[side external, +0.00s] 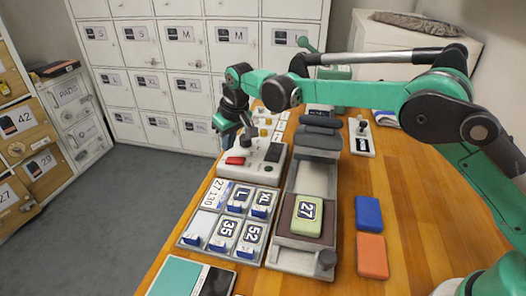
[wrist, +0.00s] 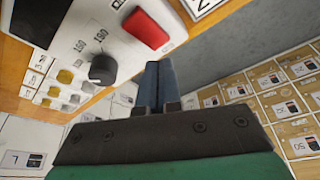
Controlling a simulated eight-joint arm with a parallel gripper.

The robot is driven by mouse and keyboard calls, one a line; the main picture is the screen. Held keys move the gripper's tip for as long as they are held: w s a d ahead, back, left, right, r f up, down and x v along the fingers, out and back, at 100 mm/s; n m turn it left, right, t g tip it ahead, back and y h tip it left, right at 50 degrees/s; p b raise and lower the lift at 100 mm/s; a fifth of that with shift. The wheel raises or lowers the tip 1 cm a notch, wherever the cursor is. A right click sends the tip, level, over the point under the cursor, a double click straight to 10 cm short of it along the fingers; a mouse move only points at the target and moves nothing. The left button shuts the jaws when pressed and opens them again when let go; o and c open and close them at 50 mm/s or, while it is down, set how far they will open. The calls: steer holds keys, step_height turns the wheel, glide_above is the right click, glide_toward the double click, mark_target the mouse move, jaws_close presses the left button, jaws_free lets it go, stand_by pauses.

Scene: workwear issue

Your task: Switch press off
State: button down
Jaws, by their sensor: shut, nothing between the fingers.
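The control box (side external: 262,168) is a pale unit on the wooden table, with a red rocker switch (side external: 235,160) near its front left edge. In the wrist view the red switch (wrist: 146,29) lies just beyond my fingertips, with the dark round knob (wrist: 102,69) and its 160 and 190 marks to the left. My gripper (side external: 228,130) hangs over the left edge of the box. Its dark blue fingers (wrist: 157,84) are together and empty. A small gap seems to lie between fingertips and switch, but contact is hard to judge. Whether the switch is on or off cannot be told.
The long grey press bed (side external: 300,258) beside the box carries a green block marked 27 (side external: 307,215). A tray of number and letter pieces (side external: 190,240) lies in front. Blue (side external: 368,213) and orange (side external: 372,255) blocks lie at right. White lockers (side external: 150,95) stand behind.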

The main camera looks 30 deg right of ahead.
mark_target(231, 160)
steer(key=shift+r, duration=2.25)
steer(key=shift+s+d+r, duration=0.1)
steer(key=s+d+r+m+t, duration=0.1)
steer(key=s+d+r+t, duration=0.1)
steer(key=s+d+r, duration=0.6)
steer(key=s+d+f+m+t, duration=0.1)
steer(key=s+d+f, duration=0.1)
steer(key=s, duration=0.6)
steer(key=s+d+f+m+t, duration=0.1)
steer(key=s+d+f, duration=0.1)
steer(key=s, duration=0.6)
steer(key=shift+s+d+f+h, duration=0.15)
steer(key=shift+f+h, duration=0.25)
steer(key=shift+f, duration=0.4)
